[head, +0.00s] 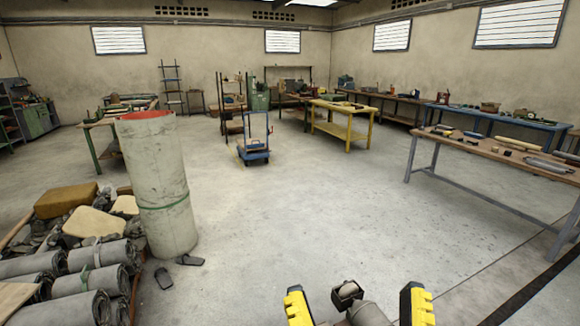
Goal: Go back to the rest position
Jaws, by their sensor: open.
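My gripper (355,292) shows at the bottom edge, right of centre. Its two yellow-and-black fingers stand wide apart, and nothing is held between them. A grey and dark part of my own arm shows between the fingers. The rest of the arm is out of frame. The gripper is over the open concrete floor, well clear of the rolls at the left. A tall grey roll (160,190) with a green band and a reddish top stands upright there. Several grey sheet rolls (75,305) lie in a stack at the lower left.
Yellow-brown blocks (66,200) lie on rubble beside the stack. Two small dark pieces (164,278) lie on the floor by the upright roll. A workbench (485,153) with tools stands at the right. A blue trolley (254,153) stands farther back. The middle floor is clear.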

